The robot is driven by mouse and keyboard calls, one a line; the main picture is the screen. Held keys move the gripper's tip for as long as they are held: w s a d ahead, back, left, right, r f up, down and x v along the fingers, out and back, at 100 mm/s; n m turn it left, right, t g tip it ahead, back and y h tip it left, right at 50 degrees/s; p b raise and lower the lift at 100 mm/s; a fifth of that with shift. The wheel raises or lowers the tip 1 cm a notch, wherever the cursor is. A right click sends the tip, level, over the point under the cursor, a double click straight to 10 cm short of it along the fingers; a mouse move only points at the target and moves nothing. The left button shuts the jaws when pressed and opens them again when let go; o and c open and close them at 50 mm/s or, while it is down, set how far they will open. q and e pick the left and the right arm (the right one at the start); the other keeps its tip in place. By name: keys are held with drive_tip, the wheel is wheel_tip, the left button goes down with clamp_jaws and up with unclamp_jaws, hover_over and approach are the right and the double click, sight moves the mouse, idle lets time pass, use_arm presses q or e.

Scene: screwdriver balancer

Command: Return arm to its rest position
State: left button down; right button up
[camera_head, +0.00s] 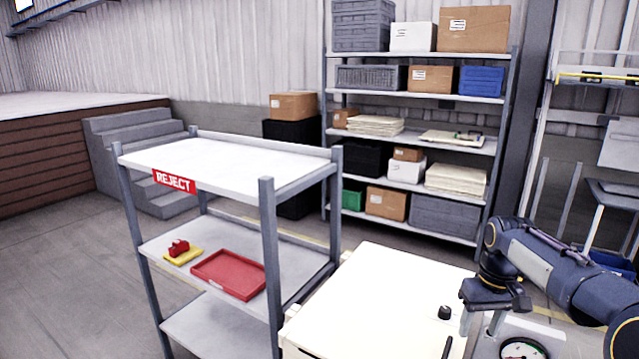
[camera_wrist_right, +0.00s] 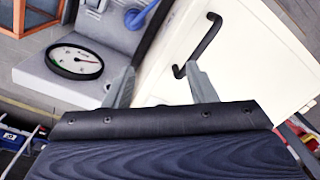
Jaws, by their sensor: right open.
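My right arm (camera_head: 555,265) comes in from the right edge in the head view, bent at a dark joint. Its gripper (camera_head: 482,320) points down, beside the white-topped unit (camera_head: 375,290) and near a grey gauge stand. In the right wrist view the gripper (camera_wrist_right: 160,80) has its two grey fingers spread apart with nothing between them. Behind the fingers are a pale panel (camera_wrist_right: 260,70) with a black bar handle (camera_wrist_right: 205,45) and a round dial gauge (camera_wrist_right: 75,62). My left gripper is not in view.
A grey rack with a REJECT sign (camera_head: 174,182) stands left of the white unit; a red tray (camera_head: 229,274) lies on its middle shelf. A shelving unit (camera_head: 415,144) with boxes stands behind. The dial gauge (camera_head: 521,350) sits just below my right gripper in the head view.

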drive_tip(key=s+a+r+m+t+y, duration=0.1)
drive_tip(key=s+a+r+t, duration=0.15)
drive_tip(key=s, duration=0.75)
drive_tip(key=s+a+r+t+y, duration=0.15)
drive_tip(key=s+a, duration=0.25)
drive_tip(key=s, duration=0.5)
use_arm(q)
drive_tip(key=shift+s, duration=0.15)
use_arm(e)
drive_tip(key=s+a+f, duration=0.2)
drive_tip(key=s, duration=0.3)
drive_tip(key=s+a+f+m+t, duration=0.1)
drive_tip(key=s+a+f, duration=0.2)
drive_tip(key=s, duration=0.2)
drive_tip(key=shift+s+a+f+t+y, duration=0.2)
drive_tip(key=shift+s+a+t+y, duration=0.05)
drive_tip(key=shift+t+y, duration=0.1)
